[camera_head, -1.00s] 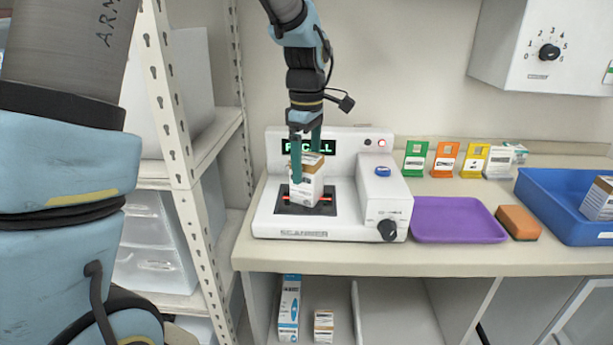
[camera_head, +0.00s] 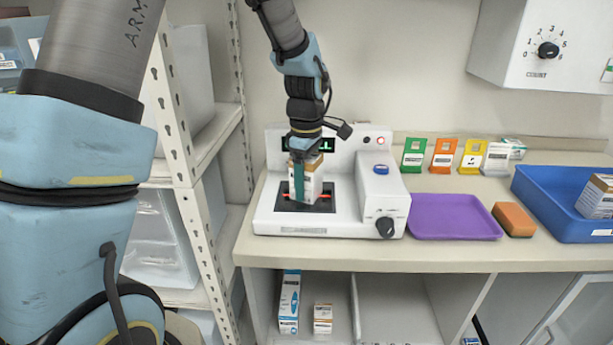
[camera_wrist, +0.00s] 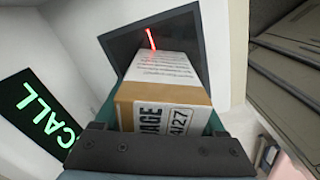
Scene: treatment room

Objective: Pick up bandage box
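The bandage box (camera_head: 313,182), white with a tan top band, stands upright on the dark plate of the scanner (camera_head: 290,228). One finger covers part of the box in the head view. The fingers lie very close to the box sides; I cannot tell whether they press on it.
A purple tray (camera_head: 455,232), an orange sponge (camera_head: 513,219) and a blue bin (camera_head: 545,222) with a box in it stand to the right on the counter. Several coloured cards line the wall. The scanner's display (camera_wrist: 38,110) reads "CALL" in green. A metal shelf rack (camera_head: 185,160) stands left.

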